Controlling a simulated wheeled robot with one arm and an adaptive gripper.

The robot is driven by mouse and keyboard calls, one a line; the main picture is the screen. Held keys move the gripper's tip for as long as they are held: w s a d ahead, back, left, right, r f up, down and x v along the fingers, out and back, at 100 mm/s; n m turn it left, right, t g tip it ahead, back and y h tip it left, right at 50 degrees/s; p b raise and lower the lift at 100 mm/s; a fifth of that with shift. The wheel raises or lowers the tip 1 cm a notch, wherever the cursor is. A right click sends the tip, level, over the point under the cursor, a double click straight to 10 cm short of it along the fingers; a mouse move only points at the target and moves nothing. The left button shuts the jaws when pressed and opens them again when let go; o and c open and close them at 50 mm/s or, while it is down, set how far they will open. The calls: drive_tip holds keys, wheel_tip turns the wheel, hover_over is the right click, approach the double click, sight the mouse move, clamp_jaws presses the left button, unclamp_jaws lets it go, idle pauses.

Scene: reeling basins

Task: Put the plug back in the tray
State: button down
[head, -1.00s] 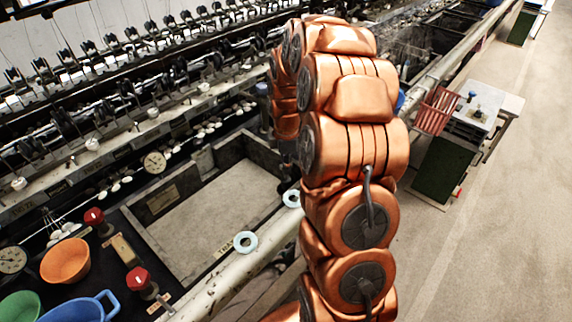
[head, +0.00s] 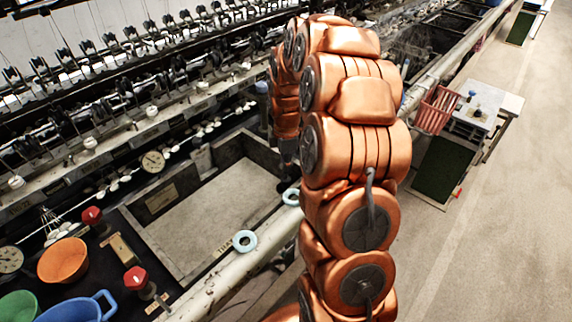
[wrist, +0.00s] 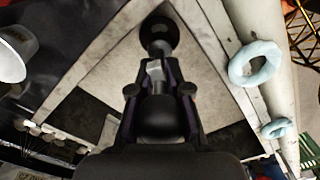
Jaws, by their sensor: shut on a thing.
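The plug (wrist: 159,32) shows in the wrist view as a dark round disc with a short grey metal stem. My gripper (wrist: 158,89) is shut on its stem, and the disc points away from the fingers. Beyond the plug lies the pale floor of a rectangular basin (head: 225,215). In the head view my copper-coloured arm hides most of the gripper and the plug. A whitish tray-like surface (head: 478,108) with a small blue item on it stands at the right; I cannot tell for sure that it is the tray.
A pale pipe (head: 215,288) runs along the basin's near edge, with light-blue rings (head: 245,241) on it. An orange bowl (head: 63,261), a blue basin (head: 75,311) and red knobs (head: 135,278) are at lower left. A red basket (head: 437,108) stands right.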

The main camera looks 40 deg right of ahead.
sight(286, 178)
drive_tip(key=shift+f+b, duration=1.1)
drive_tip(key=shift+f, duration=1.15)
idle(1.7)
drive_tip(key=c, duration=1)
unclamp_jaws()
drive_tip(key=shift+r, duration=0.15)
wheel_tip(286, 178, up, 10)
drive_tip(key=shift+w+r, duration=0.1)
drive_tip(key=shift+r, duration=0.75)
